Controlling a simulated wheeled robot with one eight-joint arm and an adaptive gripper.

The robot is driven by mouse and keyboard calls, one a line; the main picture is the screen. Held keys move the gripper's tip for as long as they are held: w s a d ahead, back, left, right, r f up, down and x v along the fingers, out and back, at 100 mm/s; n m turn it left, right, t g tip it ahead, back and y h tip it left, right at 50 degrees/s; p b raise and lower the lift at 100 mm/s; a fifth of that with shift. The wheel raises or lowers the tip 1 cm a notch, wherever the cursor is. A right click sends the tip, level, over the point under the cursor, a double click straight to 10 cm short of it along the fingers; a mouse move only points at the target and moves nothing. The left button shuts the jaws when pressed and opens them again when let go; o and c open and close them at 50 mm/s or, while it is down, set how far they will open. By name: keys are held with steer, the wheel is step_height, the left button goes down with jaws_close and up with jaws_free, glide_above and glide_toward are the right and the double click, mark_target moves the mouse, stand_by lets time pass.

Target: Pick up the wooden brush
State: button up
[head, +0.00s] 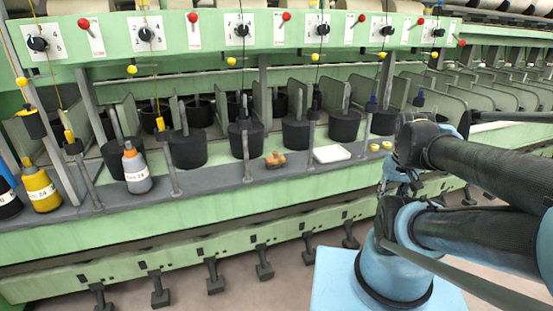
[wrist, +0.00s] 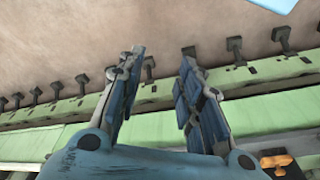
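The wooden brush (head: 275,159) is a small orange-brown block on the grey ledge of the green machine, in the middle of the head view. A small orange-brown thing, seemingly the brush (wrist: 276,161), shows at the bottom right corner of the wrist view, partly cut off by the edge. My gripper (wrist: 162,62) is open and empty, with a wide gap between its two fingers. It is apart from the brush. In the head view my arm stands at the right, and its links hide much of the gripper there.
A white flat box (head: 331,154) and small yellow round pieces (head: 380,146) lie right of the brush. Black pots (head: 246,139) stand behind it. A grey bottle (head: 136,170) and a yellow bottle (head: 40,187) stand left. Thin upright posts (head: 311,130) rise along the ledge.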

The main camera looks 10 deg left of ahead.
steer(key=shift+w+d, duration=0.15)
steer(key=shift+w, duration=0.15)
steer(key=shift+o, duration=0.8)
steer(key=o, duration=0.4)
steer(key=shift+s+r, duration=0.2)
steer(key=shift+s, duration=0.05)
steer(key=o, duration=0.8)
steer(key=shift+w+a+r+n, duration=0.3)
steer(key=shift+w+a+r, duration=0.2)
steer(key=shift+a+r, duration=0.25)
steer(key=shift+o, duration=0.2)
step_height(320, 180, up, 6)
steer(key=n+g+y, duration=0.1)
steer(key=n, duration=0.7)
glide_above(276, 152)
steer(key=s, duration=0.1)
steer(key=shift+w+a+f, duration=0.1)
steer(key=shift+w+f, duration=0.05)
steer(key=shift+f, duration=1.8)
steer(key=shift+w+a+f, duration=0.1)
steer(key=shift+w+f, duration=0.1)
steer(key=shift+f, duration=1.75)
steer(key=shift+w+f, duration=0.15)
steer(key=shift+f, duration=1.8)
